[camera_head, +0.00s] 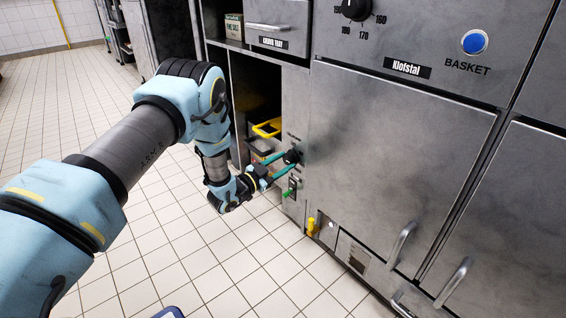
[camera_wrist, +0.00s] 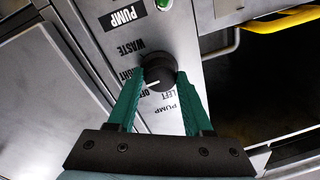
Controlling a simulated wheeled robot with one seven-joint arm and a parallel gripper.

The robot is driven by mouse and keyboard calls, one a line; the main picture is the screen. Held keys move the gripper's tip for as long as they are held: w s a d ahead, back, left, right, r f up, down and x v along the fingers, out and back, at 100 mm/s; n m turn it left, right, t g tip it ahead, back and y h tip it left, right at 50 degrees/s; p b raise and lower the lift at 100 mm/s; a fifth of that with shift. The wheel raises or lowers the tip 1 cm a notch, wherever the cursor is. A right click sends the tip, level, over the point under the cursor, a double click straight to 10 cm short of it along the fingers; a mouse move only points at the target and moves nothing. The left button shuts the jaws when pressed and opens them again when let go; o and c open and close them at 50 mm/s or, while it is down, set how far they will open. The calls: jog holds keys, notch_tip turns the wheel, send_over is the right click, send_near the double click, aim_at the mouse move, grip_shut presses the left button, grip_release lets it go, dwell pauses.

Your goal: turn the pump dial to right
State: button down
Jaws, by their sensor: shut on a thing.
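The pump dial is a round black knob (camera_wrist: 160,69) on a narrow steel panel, labelled WASTE, RIGHT, OFF, LEFT and PUMP around it. The panel appears turned over in the wrist view. The dial's short white pointer mark lies toward the lower left of the knob, by the OFF lettering. My gripper (camera_wrist: 161,78) has its green fingers shut on the dial, one on each side. In the head view the dial (camera_head: 292,156) is small, and my gripper (camera_head: 284,161) reaches it from the left.
A black PUMP plate (camera_wrist: 122,16) and a green part (camera_wrist: 163,4) sit on the same panel. An open bay with a yellow-rimmed container (camera_head: 267,128) lies beside it. A yellow handle (camera_head: 312,227) sticks out below. A large cabinet door (camera_head: 390,165) stands right. Tiled floor is clear at left.

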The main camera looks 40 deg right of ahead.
jog(key=shift+m, duration=1.3)
jog(key=shift+c, duration=1.5)
grip_release()
jog(key=a+p, duration=0.3)
jog(key=a, duration=0.8)
jog(key=shift+f+p, duration=0.35)
jog(key=shift+f, duration=0.05)
jog(key=shift+w+d, duration=0.1)
